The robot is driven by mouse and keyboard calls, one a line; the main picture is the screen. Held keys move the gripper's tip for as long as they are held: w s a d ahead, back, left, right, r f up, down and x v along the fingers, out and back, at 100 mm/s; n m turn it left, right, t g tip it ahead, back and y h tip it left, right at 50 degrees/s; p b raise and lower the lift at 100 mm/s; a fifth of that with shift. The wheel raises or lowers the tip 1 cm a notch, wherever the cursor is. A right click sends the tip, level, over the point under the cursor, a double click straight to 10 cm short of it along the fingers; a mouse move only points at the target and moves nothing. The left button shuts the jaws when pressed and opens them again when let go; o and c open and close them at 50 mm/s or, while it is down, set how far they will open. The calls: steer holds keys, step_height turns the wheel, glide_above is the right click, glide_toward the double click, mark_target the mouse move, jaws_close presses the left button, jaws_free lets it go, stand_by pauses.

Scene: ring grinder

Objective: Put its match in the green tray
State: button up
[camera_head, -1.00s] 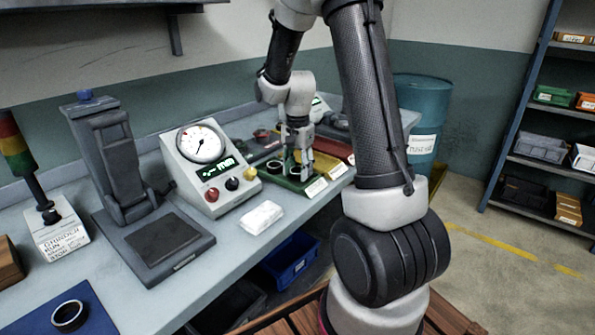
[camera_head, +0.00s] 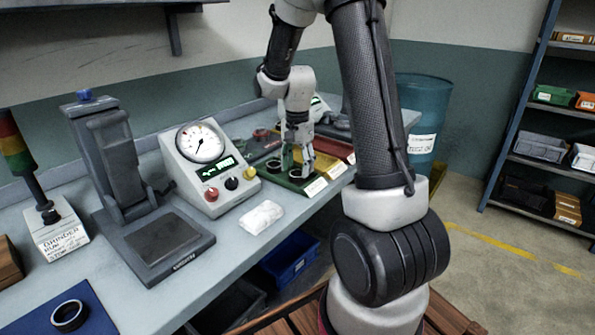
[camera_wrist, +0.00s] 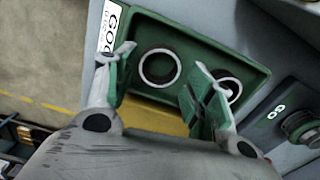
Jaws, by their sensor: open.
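The green tray (camera_head: 312,191) stands on the bench in the head view, and it also shows in the wrist view (camera_wrist: 207,53). Two dark rings with bright rims lie inside it: one ring (camera_wrist: 143,72) near the middle and a second ring (camera_wrist: 238,92) partly hidden by a finger. My gripper (camera_head: 297,167) is open above the tray. In the wrist view its green-padded fingertips (camera_wrist: 160,66) appear on either side of the middle ring, with nothing held between them. Another dark ring (camera_head: 69,315) lies on a blue mat (camera_head: 98,318) at the near left.
A gauge box (camera_head: 215,185) and a white crumpled cloth (camera_head: 262,216) are left of the tray. A yellow tray (camera_head: 336,170) and a red tray (camera_head: 335,148) are beside it.

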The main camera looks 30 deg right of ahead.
step_height(320, 180, up, 10)
steer(key=s+a+r+n+t, duration=0.25)
steer(key=s+r+n, duration=0.45)
steer(key=s, duration=0.5)
steer(key=s+a+n+t, duration=0.1)
steer(key=s+n, duration=0.4)
steer(key=s, duration=0.6)
steer(key=shift+s+a+r+n+t, duration=0.35)
steer(key=shift+s+a+n, duration=0.05)
steer(key=shift+a, duration=0.5)
